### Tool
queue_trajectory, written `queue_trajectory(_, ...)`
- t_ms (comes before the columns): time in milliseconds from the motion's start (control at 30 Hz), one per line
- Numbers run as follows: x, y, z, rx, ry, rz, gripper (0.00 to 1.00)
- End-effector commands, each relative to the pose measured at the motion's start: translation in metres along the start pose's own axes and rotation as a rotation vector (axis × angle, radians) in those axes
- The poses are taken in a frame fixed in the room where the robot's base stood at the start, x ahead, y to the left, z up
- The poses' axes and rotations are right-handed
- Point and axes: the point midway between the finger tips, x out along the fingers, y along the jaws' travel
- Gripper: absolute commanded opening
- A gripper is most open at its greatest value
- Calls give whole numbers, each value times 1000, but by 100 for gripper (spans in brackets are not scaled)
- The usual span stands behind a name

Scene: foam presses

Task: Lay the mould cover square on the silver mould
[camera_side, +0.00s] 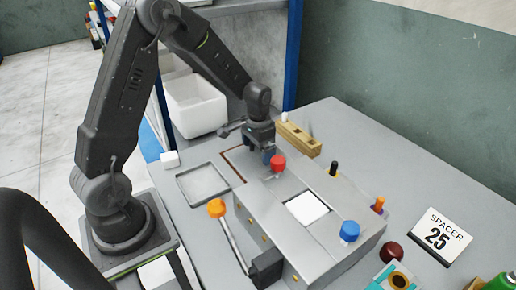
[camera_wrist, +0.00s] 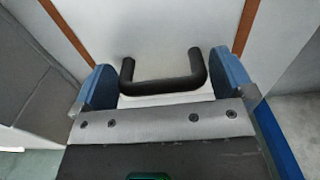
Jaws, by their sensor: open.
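The mould cover (camera_wrist: 150,50) looks like a pale flat plate with a black bar handle (camera_wrist: 163,86) in the wrist view. Brown strips run along both sides of it. My gripper (camera_wrist: 165,90) is open, its blue fingertips on either side of the handle with gaps. In the side view my gripper (camera_side: 267,156) is low over the far end of the worktop, by a brown-edged rectangle (camera_side: 228,161); the cover is mostly hidden there. A silver-grey rimmed rectangle (camera_side: 203,184), apparently the silver mould, lies left of it, looking empty.
A grey press block (camera_side: 262,212) with a red knob (camera_side: 278,163), a blue knob (camera_side: 349,231) and an orange-knobbed lever (camera_side: 217,208) stands close to my gripper. A wooden block (camera_side: 298,138) lies behind. A spacer sign (camera_side: 440,236) is at right.

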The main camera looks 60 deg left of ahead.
Motion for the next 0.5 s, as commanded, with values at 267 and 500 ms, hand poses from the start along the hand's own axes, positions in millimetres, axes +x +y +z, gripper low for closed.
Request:
queue_trajectory(267,-45,0,-1,0,8,-2,100)
queue_trajectory(500,-94,0,-1,0,6,-2,100)
